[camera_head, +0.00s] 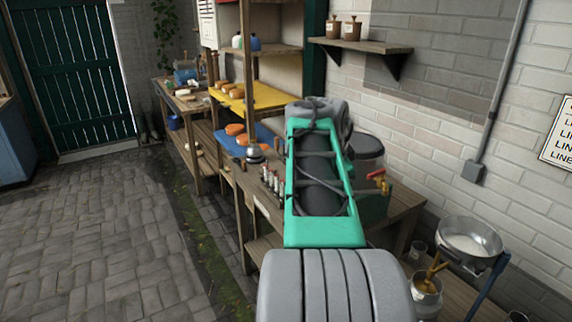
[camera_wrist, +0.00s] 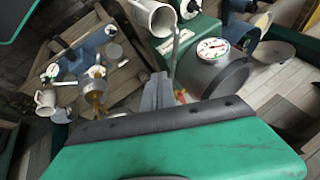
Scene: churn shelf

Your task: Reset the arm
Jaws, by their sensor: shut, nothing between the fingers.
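My arm (camera_head: 325,232), green and grey, stretches forward over the wooden bench in the head view. Its far end hides my gripper there. In the wrist view my gripper (camera_wrist: 160,92) shows as grey fingers close together beyond the green and black wrist casing. The fingers are shut with nothing held. Behind them are a grey drum with a round dial (camera_wrist: 213,48) and a pale cup-like vessel (camera_wrist: 155,16); I cannot tell whether the fingers touch either.
A dark-lidded vessel with a red-handled tap (camera_head: 378,183) stands on the bench right of my arm. Small bottles (camera_head: 270,180) stand to its left. A metal bowl (camera_head: 470,238) is at the lower right. A wall shelf (camera_head: 360,46) holds two jars. Paved floor (camera_head: 90,235) is clear at left.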

